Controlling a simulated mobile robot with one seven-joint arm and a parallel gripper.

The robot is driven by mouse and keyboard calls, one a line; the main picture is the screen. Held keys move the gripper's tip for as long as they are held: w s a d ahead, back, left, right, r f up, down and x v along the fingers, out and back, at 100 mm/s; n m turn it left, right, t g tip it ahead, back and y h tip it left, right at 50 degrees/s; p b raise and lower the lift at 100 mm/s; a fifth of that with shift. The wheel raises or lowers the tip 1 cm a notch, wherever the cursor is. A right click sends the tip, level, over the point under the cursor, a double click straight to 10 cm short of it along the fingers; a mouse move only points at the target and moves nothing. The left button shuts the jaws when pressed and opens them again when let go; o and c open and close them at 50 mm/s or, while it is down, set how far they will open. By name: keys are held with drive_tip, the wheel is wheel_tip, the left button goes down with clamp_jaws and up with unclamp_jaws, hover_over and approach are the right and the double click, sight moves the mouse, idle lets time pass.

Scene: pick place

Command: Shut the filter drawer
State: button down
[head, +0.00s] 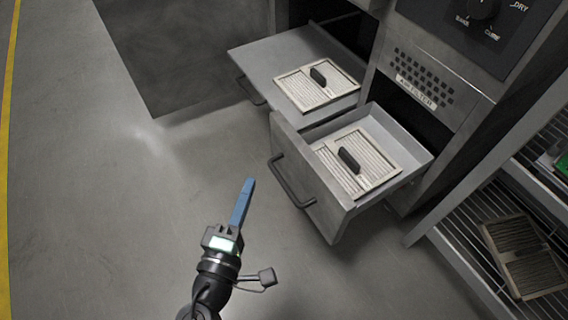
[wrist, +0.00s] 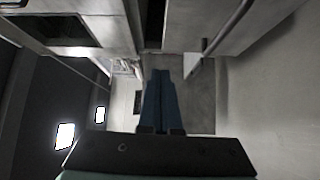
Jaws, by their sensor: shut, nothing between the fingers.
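Two grey drawers stand open in the head view, each holding a pleated filter with a dark handle. The nearer drawer (head: 340,212) has a dark bar handle (head: 292,183) on its front and sits below a vented panel whose label (head: 417,91) seems to read "FILTER". Its filter (head: 372,171) lies inside. The other drawer (head: 270,55) is farther back and left, with its own filter (head: 312,85). My gripper (head: 249,182) is shut and empty, left of the nearer drawer's handle and apart from it. Its blue fingers (wrist: 160,74) show together in the wrist view.
A wire rack (head: 470,255) at the right holds another, browner filter (head: 522,256) and a partly cut-off green item (head: 557,168). A dark control panel with a knob (head: 484,8) is at the top right. The floor (head: 90,200) to the left is clear.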

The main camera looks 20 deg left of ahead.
drive_tip(key=f, duration=0.1)
drive_tip(key=b, duration=0.1)
approach(283, 133)
drive_tip(key=w+a, duration=0.2)
drive_tip(key=a, duration=0.1)
drive_tip(key=w+d, duration=0.2)
drive_tip(key=w, duration=0.1)
drive_tip(key=shift+r, duration=0.1)
drive_tip(key=shift+w+d, duration=0.25)
drive_tip(key=shift+w, duration=0.15)
